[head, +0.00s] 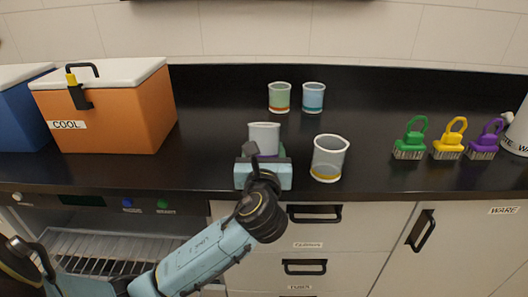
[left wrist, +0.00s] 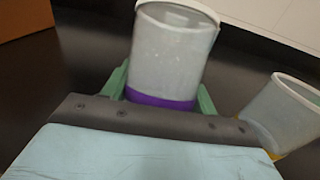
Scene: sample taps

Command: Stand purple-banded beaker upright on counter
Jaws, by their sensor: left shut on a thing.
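The purple-banded beaker (head: 264,136) is upright at the counter's front middle, behind my left gripper. In the left wrist view the beaker (left wrist: 170,55) shows its clear wall and purple band (left wrist: 160,101) near its base. My left gripper (head: 265,160) is shut on the beaker, with green fingers (left wrist: 160,92) on both sides of it low down. The gripper hides the beaker's base in the head view, so I cannot tell whether it touches the black counter (head: 370,110). My right gripper is not in view.
A yellow-banded beaker (head: 329,158) stands close on the right. An orange cooler (head: 120,115) is at left. Green (head: 409,140), yellow (head: 450,140) and purple (head: 486,140) brush-like things are at right.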

